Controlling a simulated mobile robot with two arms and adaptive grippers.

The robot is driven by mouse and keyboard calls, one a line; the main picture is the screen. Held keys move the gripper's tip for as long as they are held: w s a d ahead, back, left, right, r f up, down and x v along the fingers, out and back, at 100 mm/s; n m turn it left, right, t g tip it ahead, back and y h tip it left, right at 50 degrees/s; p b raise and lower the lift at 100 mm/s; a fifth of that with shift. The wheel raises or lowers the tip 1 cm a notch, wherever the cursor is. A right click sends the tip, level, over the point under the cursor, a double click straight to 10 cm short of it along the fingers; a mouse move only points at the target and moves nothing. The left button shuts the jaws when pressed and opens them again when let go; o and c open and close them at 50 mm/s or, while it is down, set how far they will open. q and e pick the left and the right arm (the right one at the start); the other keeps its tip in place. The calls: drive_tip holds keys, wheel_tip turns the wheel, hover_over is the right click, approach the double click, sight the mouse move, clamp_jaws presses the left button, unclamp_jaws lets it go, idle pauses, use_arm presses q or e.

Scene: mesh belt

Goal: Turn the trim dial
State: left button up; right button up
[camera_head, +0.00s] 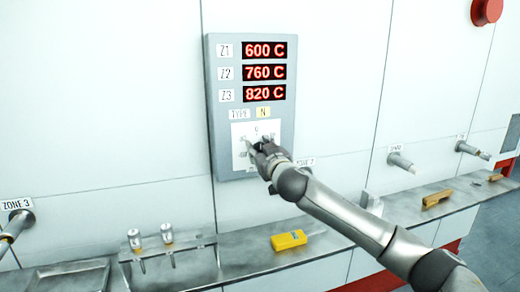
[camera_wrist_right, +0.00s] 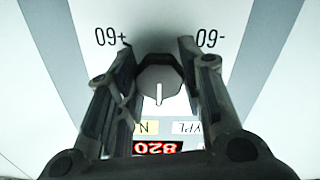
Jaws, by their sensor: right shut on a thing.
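The trim dial (camera_wrist_right: 158,85) is a grey, many-sided knob on a white plate (camera_head: 239,133) low on the grey control panel. My right gripper (camera_head: 260,146) is at the plate, and in the right wrist view its fingers (camera_wrist_right: 158,72) stand on either side of the dial, shut on it. The dial's pale pointer line points down in that upside-down view, toward the displays. Upside-down +60 and -60 marks sit left and right of the dial there. In the head view my gripper mostly hides the dial. My left gripper is not in view.
The type label reads N (camera_head: 263,112). A metal ledge below holds a yellow box (camera_head: 289,240). Several probes stick out from the wall. A red button (camera_head: 486,11) is at top right.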

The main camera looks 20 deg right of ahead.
drive_tip(key=n+p, duration=0.3)
drive_tip(key=n, duration=0.2)
drive_tip(key=shift+r+n+p, duration=0.1)
drive_tip(key=shift+n+p, duration=0.3)
drive_tip(key=n+p, duration=0.2)
drive_tip(key=n, duration=0.2)
drive_tip(key=shift+a+n+p, duration=0.1)
drive_tip(key=shift+n+p, duration=0.6)
drive_tip(key=shift+n, duration=0.2)
drive_tip(key=shift+f, duration=0.2)
drive_tip(key=o, duration=1)
drive_tip(key=shift+o, duration=0.2)
drive_tip(key=shift+s, duration=0.1)
